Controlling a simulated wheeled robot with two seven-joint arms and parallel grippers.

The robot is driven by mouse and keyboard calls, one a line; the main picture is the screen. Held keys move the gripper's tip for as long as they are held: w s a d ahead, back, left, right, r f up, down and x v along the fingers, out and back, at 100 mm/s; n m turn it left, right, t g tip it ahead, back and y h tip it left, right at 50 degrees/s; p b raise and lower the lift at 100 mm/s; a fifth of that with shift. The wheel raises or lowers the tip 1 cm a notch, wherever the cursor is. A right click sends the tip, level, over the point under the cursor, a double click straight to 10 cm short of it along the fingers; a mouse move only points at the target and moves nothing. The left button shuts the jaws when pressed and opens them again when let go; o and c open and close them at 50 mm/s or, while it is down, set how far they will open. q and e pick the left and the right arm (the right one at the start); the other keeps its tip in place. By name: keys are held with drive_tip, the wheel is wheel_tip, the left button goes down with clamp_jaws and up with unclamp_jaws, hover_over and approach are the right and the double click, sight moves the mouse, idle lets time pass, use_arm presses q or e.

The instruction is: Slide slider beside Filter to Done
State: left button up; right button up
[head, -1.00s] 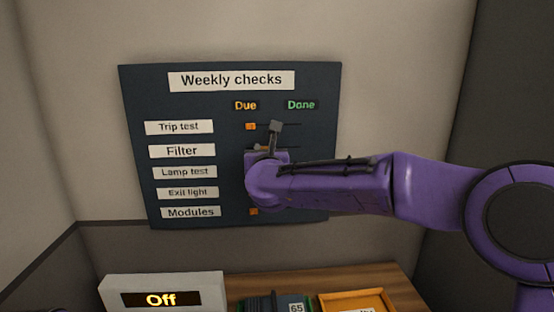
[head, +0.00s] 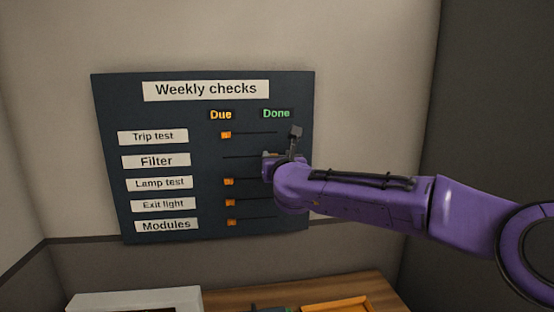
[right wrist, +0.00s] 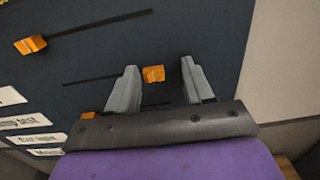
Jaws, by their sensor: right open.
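The dark Weekly checks panel (head: 185,120) hangs on the wall, with a Due column on the left and a Done column on the right. The Filter label (head: 156,160) is in the second row, and the left part of its slot is bare. The Filter slider, an orange knob (right wrist: 153,74), is at the right end of its slot in the right wrist view. My right gripper (head: 269,157) is at that row under Done and hides the knob in the head view. Its fingers (right wrist: 158,66) are open on either side of the knob, nearer on the left; contact is unclear.
The Trip test knob (head: 226,135), Lamp test knob (head: 229,181), Exit light knob (head: 229,202) and Modules knob (head: 231,223) sit under Due. Below are a wooden surface (head: 235,293), a white box (head: 130,302) and an orange tray (head: 336,305).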

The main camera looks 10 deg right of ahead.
drive_tip(key=s+b, duration=0.5)
drive_tip(key=s, duration=0.5)
drive_tip(key=shift+s+d, duration=0.25)
drive_tip(key=shift+d, duration=0.05)
